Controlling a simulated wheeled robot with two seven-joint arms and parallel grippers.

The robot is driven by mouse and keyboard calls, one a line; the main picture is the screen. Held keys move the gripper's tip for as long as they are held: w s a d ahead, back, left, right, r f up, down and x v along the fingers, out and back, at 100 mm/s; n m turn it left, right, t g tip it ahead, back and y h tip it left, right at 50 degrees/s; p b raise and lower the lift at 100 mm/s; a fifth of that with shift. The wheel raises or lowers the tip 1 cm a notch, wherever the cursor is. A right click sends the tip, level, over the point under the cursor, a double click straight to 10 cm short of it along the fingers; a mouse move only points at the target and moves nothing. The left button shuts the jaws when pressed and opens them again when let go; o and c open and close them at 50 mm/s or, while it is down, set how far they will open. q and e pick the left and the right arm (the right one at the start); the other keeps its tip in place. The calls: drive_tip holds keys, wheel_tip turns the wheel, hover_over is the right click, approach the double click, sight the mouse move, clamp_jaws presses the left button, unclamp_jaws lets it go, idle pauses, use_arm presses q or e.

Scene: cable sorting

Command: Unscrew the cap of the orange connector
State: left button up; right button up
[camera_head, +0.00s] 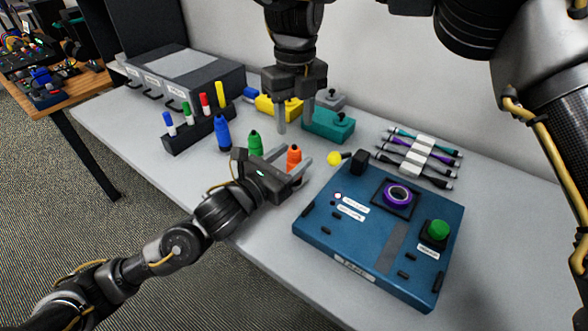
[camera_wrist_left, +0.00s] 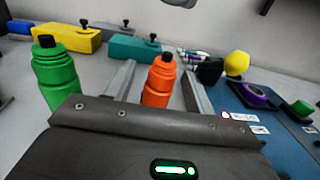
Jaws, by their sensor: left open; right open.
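The orange connector (camera_head: 293,158) stands upright on the table, with its dark cap (camera_wrist_left: 167,57) on top in the left wrist view. The orange connector (camera_wrist_left: 159,82) is between the two open fingers of my left gripper (camera_head: 302,170); I cannot tell whether either finger touches it. My left gripper (camera_wrist_left: 152,85) is low and level, coming from the front left. My right gripper (camera_head: 296,125) is open and points down behind the orange connector, above the table, with nothing between its fingers.
The green connector (camera_head: 255,144) and blue connector (camera_head: 222,132) stand to the left. Yellow (camera_head: 282,107) and teal (camera_head: 328,124) boxes are behind. A blue tape station (camera_head: 330,246) with a purple roll (camera_head: 397,194) and green button (camera_head: 437,231) lies right; bundled cables (camera_head: 418,155) lie behind it.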

use_arm(q)
drive_tip(key=shift+s+r, duration=0.15)
drive_tip(key=shift+s, duration=0.1)
drive_tip(key=c, duration=0.6)
use_arm(e)
drive_tip(key=shift+s+r, duration=0.15)
drive_tip(key=shift+s, duration=0.1)
use_arm(q)
drive_tip(key=shift+w, duration=0.1)
clamp_jaws()
use_arm(e)
drive_tip(key=shift+w, duration=0.1)
